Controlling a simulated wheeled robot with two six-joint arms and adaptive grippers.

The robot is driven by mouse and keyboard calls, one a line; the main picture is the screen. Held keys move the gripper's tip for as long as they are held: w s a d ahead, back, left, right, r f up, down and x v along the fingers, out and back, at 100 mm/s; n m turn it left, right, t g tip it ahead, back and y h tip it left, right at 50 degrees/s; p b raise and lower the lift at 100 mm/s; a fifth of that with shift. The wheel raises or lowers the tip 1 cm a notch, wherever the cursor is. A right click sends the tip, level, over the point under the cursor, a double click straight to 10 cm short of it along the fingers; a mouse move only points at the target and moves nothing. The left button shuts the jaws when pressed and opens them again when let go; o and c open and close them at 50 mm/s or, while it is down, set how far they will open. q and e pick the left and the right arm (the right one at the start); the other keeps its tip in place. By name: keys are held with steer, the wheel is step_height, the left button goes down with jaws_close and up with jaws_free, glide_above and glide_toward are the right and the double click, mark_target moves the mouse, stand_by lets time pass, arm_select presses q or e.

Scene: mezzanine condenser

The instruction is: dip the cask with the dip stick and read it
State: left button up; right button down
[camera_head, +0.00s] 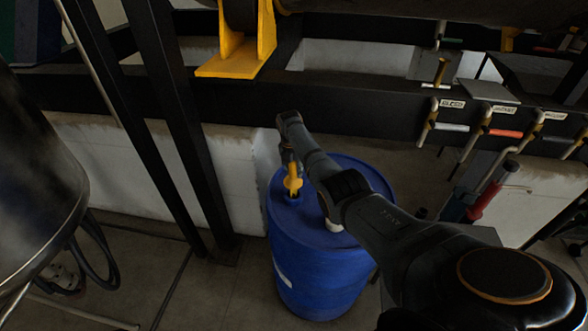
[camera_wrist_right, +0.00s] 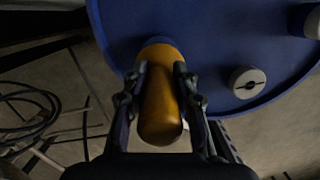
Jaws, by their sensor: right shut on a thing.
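A blue cask (camera_head: 318,255) stands upright on the floor in the middle of the head view. Its blue lid (camera_wrist_right: 215,50) fills the top of the right wrist view. My right gripper (camera_head: 291,178) is over the left part of the lid and is shut on a yellow handle (camera_head: 293,186), which I take to be the dip stick's. In the right wrist view the handle (camera_wrist_right: 160,95) sits between both fingers. Its lower end meets the lid near the rim; how deep any stick goes is hidden. No reading shows. My left gripper is not in view.
A white cap (camera_wrist_right: 247,82) sits on the lid. Black posts (camera_head: 175,125) stand left of the cask, with a dark tank (camera_head: 35,180) farther left. A beam with labelled valves (camera_head: 490,120) runs behind. Hoses (camera_wrist_right: 30,115) lie on the floor.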

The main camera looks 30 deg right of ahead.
mark_target(294, 181)
steer(key=shift+f+b, duration=2.25)
steer(key=shift+f, duration=0.75)
